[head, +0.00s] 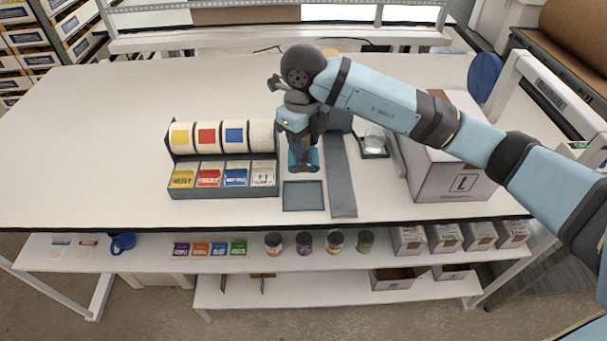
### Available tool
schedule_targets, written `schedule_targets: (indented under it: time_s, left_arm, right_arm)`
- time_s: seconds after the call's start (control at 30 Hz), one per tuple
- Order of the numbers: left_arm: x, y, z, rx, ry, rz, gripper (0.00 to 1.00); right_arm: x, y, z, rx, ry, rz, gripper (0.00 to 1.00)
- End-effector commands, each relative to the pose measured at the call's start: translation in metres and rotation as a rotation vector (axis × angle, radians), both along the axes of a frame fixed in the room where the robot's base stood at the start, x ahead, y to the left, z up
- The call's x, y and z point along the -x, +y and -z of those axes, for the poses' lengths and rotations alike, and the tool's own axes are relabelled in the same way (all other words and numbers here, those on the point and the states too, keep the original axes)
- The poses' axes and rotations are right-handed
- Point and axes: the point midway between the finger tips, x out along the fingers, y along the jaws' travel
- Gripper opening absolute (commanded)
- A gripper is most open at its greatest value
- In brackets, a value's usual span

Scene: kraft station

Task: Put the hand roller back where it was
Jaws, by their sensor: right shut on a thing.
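My right gripper (303,163) points down over the middle of the table, just behind a small dark grey tray (303,196). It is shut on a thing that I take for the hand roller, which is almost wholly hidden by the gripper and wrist. I cannot tell whether the roller touches the table. My left gripper is not in view.
A rack (222,192) with label rolls and coloured boxes stands close left of the gripper. A grey strip (341,180) lies to its right, then a scale with a glass jar (374,140) and a large carton (450,180). The table's left side is clear.

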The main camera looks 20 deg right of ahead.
Motion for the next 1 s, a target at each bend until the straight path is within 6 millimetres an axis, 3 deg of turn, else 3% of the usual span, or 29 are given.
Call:
schedule_targets:
  time_s: [0.1, 0.3, 0.47, 0.73, 1.0]
  left_arm:
    - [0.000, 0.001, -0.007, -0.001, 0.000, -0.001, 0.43]
    - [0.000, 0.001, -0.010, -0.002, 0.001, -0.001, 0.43]
    - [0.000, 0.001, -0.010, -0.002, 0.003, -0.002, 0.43]
    - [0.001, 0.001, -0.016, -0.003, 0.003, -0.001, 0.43]
    - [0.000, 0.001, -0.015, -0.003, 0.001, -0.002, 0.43]
  right_arm:
    - [0.001, 0.000, 0.030, 0.001, 0.005, 0.001, 0.13]
    - [0.000, 0.000, 0.062, -0.001, 0.003, 0.000, 0.13]
    - [0.000, 0.001, 0.071, -0.001, 0.000, -0.001, 0.13]
    - [0.000, 0.000, 0.108, -0.001, 0.002, -0.001, 0.13]
    - [0.000, 0.000, 0.110, 0.000, -0.001, -0.002, 0.13]
